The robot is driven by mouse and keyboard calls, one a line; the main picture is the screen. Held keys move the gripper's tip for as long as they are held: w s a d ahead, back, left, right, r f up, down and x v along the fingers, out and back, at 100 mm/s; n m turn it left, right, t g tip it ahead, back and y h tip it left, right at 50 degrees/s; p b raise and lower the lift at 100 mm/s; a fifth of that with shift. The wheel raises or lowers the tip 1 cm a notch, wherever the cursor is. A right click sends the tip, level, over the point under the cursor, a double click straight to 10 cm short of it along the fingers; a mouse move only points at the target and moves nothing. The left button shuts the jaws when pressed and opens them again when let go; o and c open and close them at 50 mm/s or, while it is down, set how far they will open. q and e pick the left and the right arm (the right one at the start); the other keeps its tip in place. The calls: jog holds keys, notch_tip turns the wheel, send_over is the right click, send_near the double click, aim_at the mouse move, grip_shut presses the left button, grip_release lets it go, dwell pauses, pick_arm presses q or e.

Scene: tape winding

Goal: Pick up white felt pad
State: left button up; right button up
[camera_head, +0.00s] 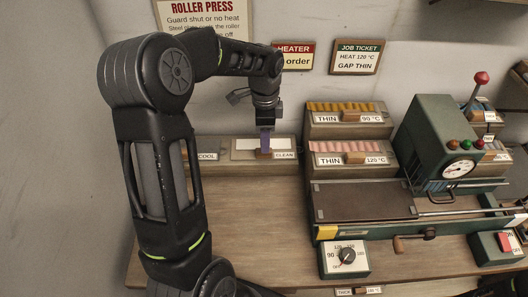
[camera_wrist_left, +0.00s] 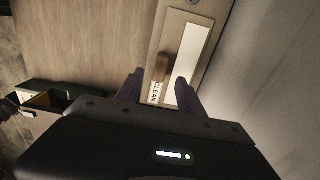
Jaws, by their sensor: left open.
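The white felt pad (camera_head: 247,143) lies at the CLEAN station at the back of the bench, with a small brown wooden block at its front edge. In the left wrist view the pad (camera_wrist_left: 197,50) is a long white strip, and the brown block (camera_wrist_left: 161,67) sits beside it. My left gripper (camera_head: 265,143) points down over the station, its purple fingers in front of part of the pad. In the left wrist view the open fingers (camera_wrist_left: 158,90) stand apart on either side of the CLEAN label, short of the brown block. Nothing is held.
The COOL label (camera_head: 207,156) is left of the pad. Stepped THIN racks (camera_head: 347,132) stand close on the right, then the green roller press (camera_head: 435,135) with its flat bed (camera_head: 362,200). A dial box (camera_head: 345,260) is at the front. The wooden bench (camera_head: 255,215) is clear in front of the pad.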

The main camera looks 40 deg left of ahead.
pick_arm(q)
jog(key=shift+r, duration=0.1)
notch_tip(320, 180, down, 5)
jog(key=b, duration=0.4)
jog(key=shift+a+f, duration=0.1)
jog(key=shift+f, duration=0.1)
jog(key=shift+r, duration=0.1)
jog(key=shift+c, duration=0.5)
grip_shut()
